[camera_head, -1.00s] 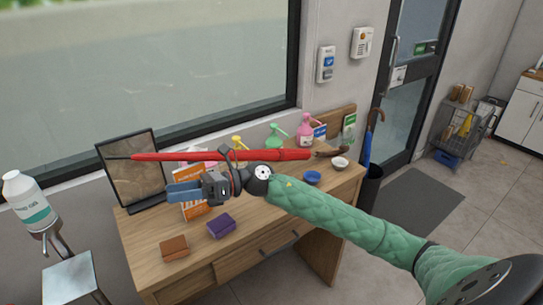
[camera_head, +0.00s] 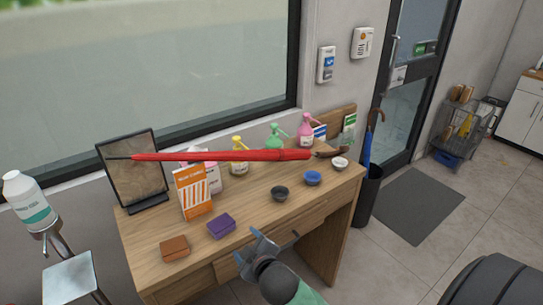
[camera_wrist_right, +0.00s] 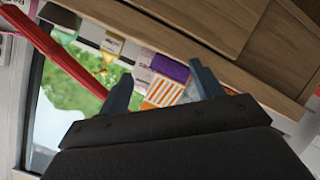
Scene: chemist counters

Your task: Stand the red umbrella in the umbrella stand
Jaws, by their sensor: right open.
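The red umbrella (camera_head: 220,156) lies level across the back of the desk in the head view, its tip at the left in front of the picture frame and its brown curved handle at the right. What supports it is unclear. Its red length also crosses the upper left of the right wrist view (camera_wrist_right: 55,55). The dark umbrella stand (camera_head: 369,198) is on the floor at the desk's right end, with a blue umbrella (camera_head: 368,140) in it. My right gripper (camera_head: 265,248) is open and empty by the desk's front edge, apart from the red umbrella. My left gripper is out of view.
The desk (camera_head: 255,220) holds an orange-striped box (camera_head: 192,192), purple and brown blocks, three small bowls and colored pump bottles behind them. A white bottle (camera_head: 27,198) stands at the left. A grey mat (camera_head: 415,205) lies on open floor at the right.

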